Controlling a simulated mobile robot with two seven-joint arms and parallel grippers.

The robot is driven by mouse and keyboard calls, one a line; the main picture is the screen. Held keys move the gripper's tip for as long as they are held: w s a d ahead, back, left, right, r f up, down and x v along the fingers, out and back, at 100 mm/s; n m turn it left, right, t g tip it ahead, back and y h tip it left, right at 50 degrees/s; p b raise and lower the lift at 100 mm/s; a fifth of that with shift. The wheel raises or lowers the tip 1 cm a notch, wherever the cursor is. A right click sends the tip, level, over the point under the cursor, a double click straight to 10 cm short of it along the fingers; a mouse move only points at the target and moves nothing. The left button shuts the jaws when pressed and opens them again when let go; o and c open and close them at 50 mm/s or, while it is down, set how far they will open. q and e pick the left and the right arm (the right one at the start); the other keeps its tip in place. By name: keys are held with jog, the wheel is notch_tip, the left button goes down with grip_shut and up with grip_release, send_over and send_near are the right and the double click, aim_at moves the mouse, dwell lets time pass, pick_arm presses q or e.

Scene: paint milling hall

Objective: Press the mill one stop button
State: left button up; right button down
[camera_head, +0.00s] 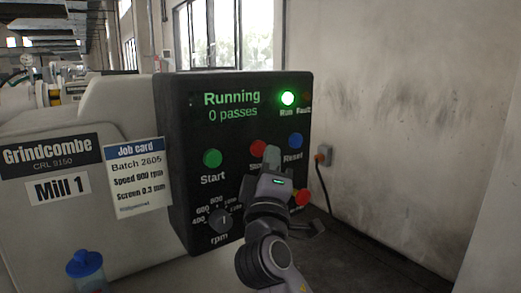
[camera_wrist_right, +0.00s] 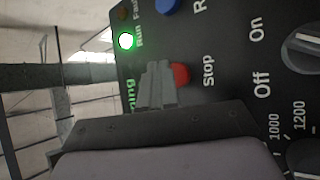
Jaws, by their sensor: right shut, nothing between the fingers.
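The control panel (camera_head: 180,130) of Mill 1 carries a red Stop button (camera_head: 257,148), whose label is partly hidden by my right gripper (camera_head: 271,157). The gripper is shut and empty, with its fingertips in front of the button's right side. In the right wrist view the fingertips (camera_wrist_right: 158,84) overlap the red Stop button (camera_wrist_right: 181,74), which shows beside them. I cannot tell whether they touch it. The display (camera_head: 232,105) reads "Running, 0 passes", and the green Run lamp (camera_head: 287,98) is lit. My left gripper is not in view.
A green Start button (camera_head: 212,158) sits left of Stop, a blue Reset button (camera_head: 295,140) right. A blue-lidded container (camera_head: 85,264) stands at lower left.

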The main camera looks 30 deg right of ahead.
jog(key=shift+w, duration=0.15)
dwell(0.5)
jog(key=shift+w, duration=0.3)
jog(key=shift+w+b, duration=0.3)
jog(key=shift+w, duration=0.15)
dwell(0.7)
jog(key=shift+s, duration=0.85)
jog(key=shift+s, duration=0.1)
jog(key=s, duration=0.2)
jog(key=s+p, duration=0.1)
jog(key=s, duration=0.1)
jog(key=shift+s+d, duration=0.2)
jog(key=shift+s, duration=0.2)
dwell(0.6)
